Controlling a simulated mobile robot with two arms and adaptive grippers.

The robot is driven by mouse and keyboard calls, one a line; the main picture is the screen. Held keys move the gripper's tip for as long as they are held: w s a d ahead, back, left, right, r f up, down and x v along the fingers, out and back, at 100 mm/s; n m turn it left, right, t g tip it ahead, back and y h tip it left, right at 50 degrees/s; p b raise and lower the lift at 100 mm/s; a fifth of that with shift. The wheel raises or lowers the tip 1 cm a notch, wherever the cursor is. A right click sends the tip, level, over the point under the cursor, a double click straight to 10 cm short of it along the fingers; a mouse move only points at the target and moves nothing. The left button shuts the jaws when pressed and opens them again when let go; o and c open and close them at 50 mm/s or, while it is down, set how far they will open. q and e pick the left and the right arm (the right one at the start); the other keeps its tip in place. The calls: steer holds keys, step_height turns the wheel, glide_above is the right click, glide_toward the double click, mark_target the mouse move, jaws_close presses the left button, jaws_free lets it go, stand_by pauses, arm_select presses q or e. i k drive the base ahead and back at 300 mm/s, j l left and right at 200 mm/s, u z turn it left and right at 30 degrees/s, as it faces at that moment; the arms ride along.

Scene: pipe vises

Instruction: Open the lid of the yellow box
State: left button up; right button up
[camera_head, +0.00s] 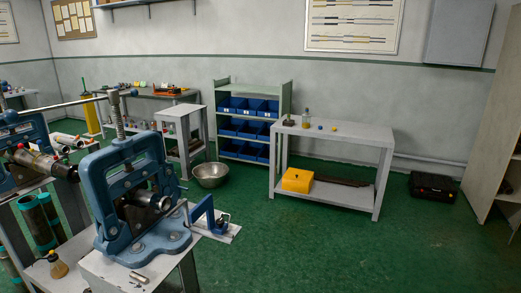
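The yellow box (297,181) sits on the lower shelf of a grey-white table, towards the shelf's left end. It is small in the view. Its top appears to be down, but its lid seam and any latch are too small to make out. Neither my left nor my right gripper is in view, so nothing is seen touching the box.
The table (342,135) has small bottles on top. A blue pipe vise (133,195) on a stand fills the left foreground. A metal bowl (210,175) is on the floor. Green floor (330,245) is open before the table. A black case (432,187) lies right.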

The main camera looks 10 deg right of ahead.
mark_target(294, 174)
steer(key=i+l+z, duration=0.35)
steer(key=i, duration=0.25)
steer(key=i+l+z, duration=0.35)
steer(key=i, duration=0.25)
steer(key=i+z, duration=0.3)
steer(key=i, duration=0.3)
steer(key=i+l+u, duration=0.15)
steer(key=i+u, duration=0.2)
steer(key=i, duration=0.3)
steer(key=i+l+u, duration=0.35)
steer(key=i, duration=0.25)
steer(key=i+l+u, duration=0.35)
steer(key=i, duration=0.2)
